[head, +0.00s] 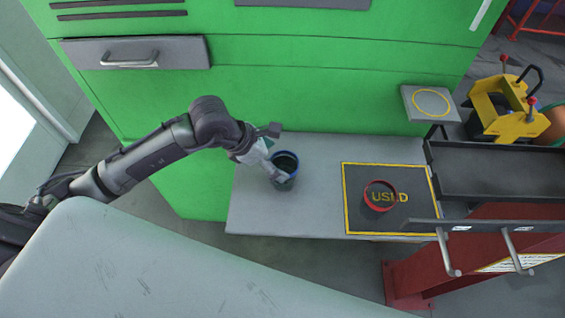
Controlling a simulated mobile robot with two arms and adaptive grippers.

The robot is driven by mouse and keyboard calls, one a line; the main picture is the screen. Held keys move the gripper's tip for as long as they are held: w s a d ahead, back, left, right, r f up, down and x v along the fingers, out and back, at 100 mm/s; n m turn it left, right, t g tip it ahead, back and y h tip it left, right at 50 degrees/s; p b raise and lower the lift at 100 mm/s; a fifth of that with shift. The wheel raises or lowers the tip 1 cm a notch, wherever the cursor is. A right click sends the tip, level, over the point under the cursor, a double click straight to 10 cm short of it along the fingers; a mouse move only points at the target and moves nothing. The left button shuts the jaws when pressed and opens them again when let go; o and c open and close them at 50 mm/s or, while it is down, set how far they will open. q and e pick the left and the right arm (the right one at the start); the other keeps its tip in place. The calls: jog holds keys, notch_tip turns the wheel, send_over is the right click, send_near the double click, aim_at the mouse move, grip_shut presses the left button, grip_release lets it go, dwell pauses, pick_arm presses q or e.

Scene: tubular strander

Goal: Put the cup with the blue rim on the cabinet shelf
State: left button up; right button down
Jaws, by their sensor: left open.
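The cup with the blue rim (288,164) stands upright on a grey shelf-like surface (258,212) against the green cabinet (310,95). Its inside looks dark. My left gripper (274,154) is open at the cup's left side. One finger is near the cup's far left side and the other overlaps its near left side. I cannot tell whether either finger touches it. My right gripper is not in view.
A dark mat (359,219) with a yellow border lies to the right, with a red-rimmed round object (367,197) on it. A small grey platform (411,104) with a yellow circle, a dark tray (480,180) and yellow equipment (487,107) are further right. A drawer handle (130,63) sticks out at upper left.

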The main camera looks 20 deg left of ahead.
pick_arm(q)
jog(key=v, duration=0.8)
jog(key=shift+b, duration=0.45)
